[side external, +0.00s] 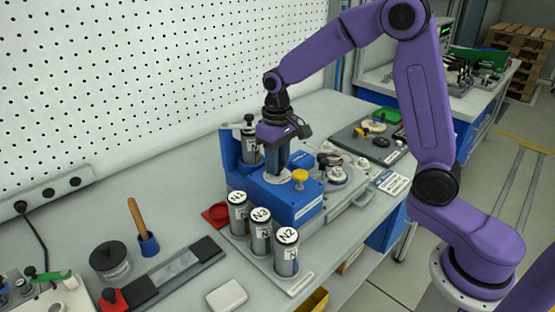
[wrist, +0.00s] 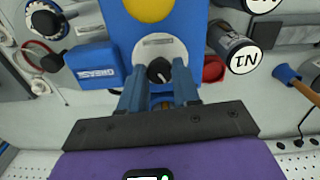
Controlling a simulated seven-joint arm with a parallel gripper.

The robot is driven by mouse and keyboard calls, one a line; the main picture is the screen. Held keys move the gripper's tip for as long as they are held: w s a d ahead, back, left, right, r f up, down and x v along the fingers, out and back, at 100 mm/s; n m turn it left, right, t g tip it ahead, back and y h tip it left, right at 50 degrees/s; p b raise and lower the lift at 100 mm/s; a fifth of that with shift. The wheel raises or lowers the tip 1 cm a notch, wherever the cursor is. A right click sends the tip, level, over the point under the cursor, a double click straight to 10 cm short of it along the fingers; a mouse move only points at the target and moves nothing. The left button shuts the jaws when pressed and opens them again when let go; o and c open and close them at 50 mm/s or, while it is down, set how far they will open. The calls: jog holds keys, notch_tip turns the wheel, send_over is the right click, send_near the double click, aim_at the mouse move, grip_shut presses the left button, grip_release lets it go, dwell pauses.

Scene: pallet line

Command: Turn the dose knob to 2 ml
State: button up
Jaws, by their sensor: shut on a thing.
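The dose knob (wrist: 159,70) is a small black knob with a light pointer mark, on a round pale dial plate (wrist: 174,47) in the wrist view. The dial sits on a blue dosing unit (side external: 288,206), beside a yellow round button (side external: 300,174). My gripper (wrist: 157,76) is shut on the knob, one blue finger on each side. In the side external view my gripper (side external: 278,174) points down at the top of the unit, and the knob is hidden there. The dial's markings are too small to read.
Vials labelled N1 (side external: 238,212), N3 (side external: 260,236) and N2 (side external: 286,256) stand in front of the unit. Another canister (side external: 249,146) stands behind it. A red dish (side external: 216,213) lies to the left. A pegboard wall (side external: 140,90) runs along the back.

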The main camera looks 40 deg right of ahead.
jog(key=shift+r+m, duration=0.1)
jog(key=shift+m, duration=0.4)
jog(key=o, duration=1.1)
jog(key=shift+c, duration=0.2)
notch_tip(320, 180, up, 17)
jog(key=shift+r, duration=0.2)
jog(key=s+a+f+n, duration=0.2)
jog(key=s+f+n, duration=0.1)
jog(key=s, duration=0.4)
jog(key=s+a+f+n, duration=0.1)
jog(key=s+f+n, duration=0.25)
jog(key=s, duration=0.25)
jog(key=s+d+f+n, duration=0.2)
jog(key=s+f+n, duration=0.1)
jog(key=s, duration=0.5)
jog(key=s+d+f+n, duration=0.2)
jog(key=s+f, duration=0.3)
jog(key=s, duration=0.4)
jog(key=shift+d+n, duration=0.25)
jog(key=shift+n, duration=0.3)
